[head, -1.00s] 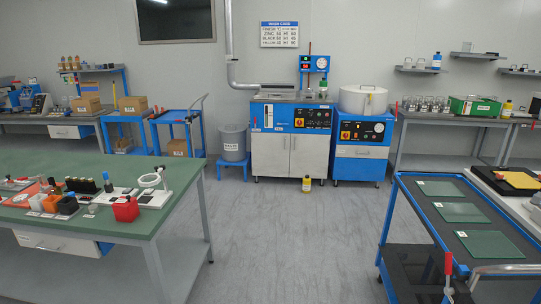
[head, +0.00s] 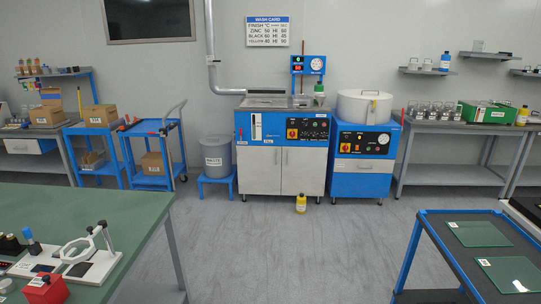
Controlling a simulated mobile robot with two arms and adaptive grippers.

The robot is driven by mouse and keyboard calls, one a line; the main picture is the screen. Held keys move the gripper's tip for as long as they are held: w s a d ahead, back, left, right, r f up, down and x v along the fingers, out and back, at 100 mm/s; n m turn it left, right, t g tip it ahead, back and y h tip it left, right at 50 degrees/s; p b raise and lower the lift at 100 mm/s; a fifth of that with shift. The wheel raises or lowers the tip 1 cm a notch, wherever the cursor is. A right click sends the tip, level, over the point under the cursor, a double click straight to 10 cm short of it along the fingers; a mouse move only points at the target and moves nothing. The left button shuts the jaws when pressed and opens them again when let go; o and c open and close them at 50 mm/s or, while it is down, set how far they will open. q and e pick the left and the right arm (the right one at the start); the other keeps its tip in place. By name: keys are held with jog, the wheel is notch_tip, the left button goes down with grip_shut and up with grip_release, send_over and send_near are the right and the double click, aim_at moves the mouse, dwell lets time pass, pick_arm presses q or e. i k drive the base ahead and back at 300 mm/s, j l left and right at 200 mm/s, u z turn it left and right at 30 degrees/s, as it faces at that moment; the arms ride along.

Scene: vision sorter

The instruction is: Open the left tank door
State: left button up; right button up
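The wash tank cabinet (head: 282,150) stands against the back wall, with a blue control panel on top. Its lower front has two pale doors side by side. The left tank door (head: 259,170) is shut, and so is the right door (head: 303,171) beside it. Small handles show near the top of the doors. Neither of my grippers is in the head view.
A yellow bottle (head: 301,204) stands on the floor in front of the right door. A grey waste bin (head: 217,157) on a blue stand is left of the cabinet. A green-topped bench (head: 130,215) and a blue cart (head: 428,232) flank the clear floor (head: 260,250).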

aim_at(259, 167)
jog(key=i, duration=2.25)
